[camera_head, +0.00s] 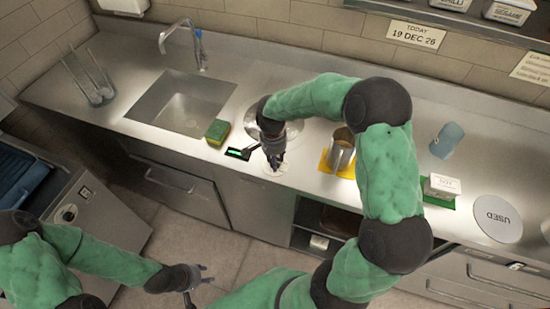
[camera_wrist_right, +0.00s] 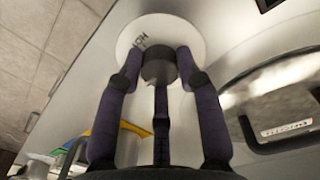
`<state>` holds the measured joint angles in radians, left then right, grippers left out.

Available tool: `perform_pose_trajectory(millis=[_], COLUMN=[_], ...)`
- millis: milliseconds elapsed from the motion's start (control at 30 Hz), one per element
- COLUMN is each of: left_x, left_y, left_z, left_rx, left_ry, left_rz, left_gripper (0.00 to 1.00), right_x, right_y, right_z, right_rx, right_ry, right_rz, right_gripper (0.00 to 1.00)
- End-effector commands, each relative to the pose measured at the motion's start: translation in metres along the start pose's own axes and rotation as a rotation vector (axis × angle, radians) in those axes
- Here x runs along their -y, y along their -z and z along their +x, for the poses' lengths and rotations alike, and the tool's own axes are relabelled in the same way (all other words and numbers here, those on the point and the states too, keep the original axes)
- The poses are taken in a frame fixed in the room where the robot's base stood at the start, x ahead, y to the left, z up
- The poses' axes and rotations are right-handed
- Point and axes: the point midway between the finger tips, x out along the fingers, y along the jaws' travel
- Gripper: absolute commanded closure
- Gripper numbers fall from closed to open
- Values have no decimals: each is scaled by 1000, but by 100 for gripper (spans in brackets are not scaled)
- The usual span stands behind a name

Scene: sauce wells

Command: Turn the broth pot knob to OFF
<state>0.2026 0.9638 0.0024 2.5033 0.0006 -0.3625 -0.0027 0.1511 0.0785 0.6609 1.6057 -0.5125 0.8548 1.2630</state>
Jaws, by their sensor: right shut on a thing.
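The broth pot knob (camera_wrist_right: 160,68) is a short dark grey cylinder on a white round dial (camera_wrist_right: 185,30) with small dark lettering, partly hidden and hard to read. My right gripper (camera_wrist_right: 160,75) has its dark fingers around the knob and is shut on it. In the head view my right gripper (camera_head: 274,160) points down over the dial (camera_head: 270,171) at the counter's front edge, and it hides the knob. The round metal pot lid (camera_wrist_right: 280,90) lies beside the dial. My left gripper (camera_head: 200,280) is empty, with fingers apart, low in front of the counter.
A small black display (camera_head: 238,153) with a green readout and a green-yellow sponge (camera_head: 217,131) are left of the dial. A metal container (camera_head: 341,150) on a yellow mat stands right of it. The sink (camera_head: 182,103) is further left. A blue cup (camera_head: 447,140) is further right.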

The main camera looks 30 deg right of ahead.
Motion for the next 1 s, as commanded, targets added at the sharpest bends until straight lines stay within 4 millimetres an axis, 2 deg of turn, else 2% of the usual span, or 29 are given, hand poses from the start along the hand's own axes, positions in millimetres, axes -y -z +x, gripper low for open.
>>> perform_pose_trajectory(millis=[1000], left_x=[-8], left_y=[-1], left_z=[-22], left_rx=[0], left_ry=[0], left_rz=[0], left_gripper=[60], right_x=[-1], right_y=[-1], right_z=[-1], right_rx=[-51], right_ry=[0], right_rz=[-965], right_gripper=[97])
